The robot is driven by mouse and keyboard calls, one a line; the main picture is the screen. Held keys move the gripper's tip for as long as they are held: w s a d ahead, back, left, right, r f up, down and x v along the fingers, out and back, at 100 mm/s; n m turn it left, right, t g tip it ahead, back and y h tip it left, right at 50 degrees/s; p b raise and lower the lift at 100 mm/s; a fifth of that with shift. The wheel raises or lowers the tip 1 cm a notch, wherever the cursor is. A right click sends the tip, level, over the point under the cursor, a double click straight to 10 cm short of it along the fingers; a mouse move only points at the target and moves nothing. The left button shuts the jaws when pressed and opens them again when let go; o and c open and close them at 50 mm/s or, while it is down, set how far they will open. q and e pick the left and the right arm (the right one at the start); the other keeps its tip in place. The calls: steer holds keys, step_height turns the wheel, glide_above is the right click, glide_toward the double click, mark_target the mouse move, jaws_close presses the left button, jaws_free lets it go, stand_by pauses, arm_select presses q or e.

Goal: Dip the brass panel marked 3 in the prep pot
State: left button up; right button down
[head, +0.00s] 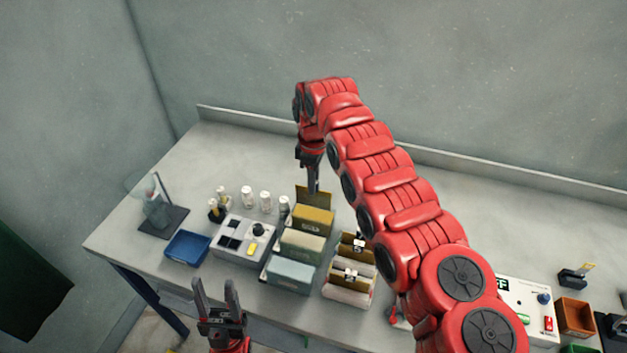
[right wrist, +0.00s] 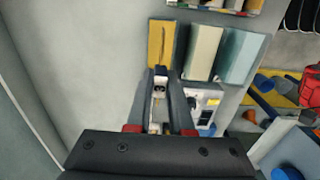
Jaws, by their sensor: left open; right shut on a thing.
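My right gripper (head: 313,188) points down and is shut on an upright brass panel (head: 301,197) at the back of the row of pots. Its lower edge meets the rim of the yellow pot (head: 313,223); I cannot tell whether it is inside or behind. A cream pot (head: 302,246) and a grey-blue pot (head: 289,275) stand in line in front. Which is the prep pot I cannot read. In the right wrist view my right gripper (right wrist: 168,77) is beside the yellow pot (right wrist: 161,42). My left gripper (head: 215,290) is open and empty at the front edge.
Right of the pots stand racks with brass panels and number tags (head: 351,275). A grey control box (head: 243,240), white-capped bottles (head: 265,201) and a blue tray (head: 186,248) lie left. The back left bench is clear.

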mark_target(313, 199)
steer(key=shift+f+b, duration=2.75)
steer(key=shift+f, duration=1.9)
steer(key=shift+r, duration=0.1)
stand_by(0.4)
steer(key=shift+r+p, duration=0.35)
steer(key=shift+r, duration=2.35)
steer(key=shift+r+p, duration=0.55)
steer(key=shift+r, duration=0.9)
